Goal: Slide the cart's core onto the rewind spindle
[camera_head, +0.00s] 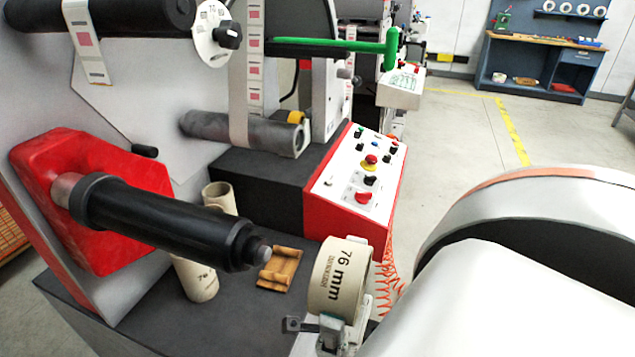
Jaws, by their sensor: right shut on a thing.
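The core (335,278) is a short beige cardboard ring printed "76 mm". It is in my right gripper (343,322), which is shut on its lower part. The rewind spindle (165,222) is a black cylinder coming out of a red housing (95,165), with its free end pointing right toward the core. The core is apart from the spindle, to the right of its tip and slightly lower in the picture. Nothing is on the spindle. My left gripper is out of view. The cart is not clearly seen.
Beige cardboard tube (194,280) shows below and above the spindle; whether it is one tube or two is unclear. A brown wooden piece (280,268) lies on the dark deck. A red control box (345,205) with buttons stands behind the core. A coiled orange cable (388,285) hangs beside it.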

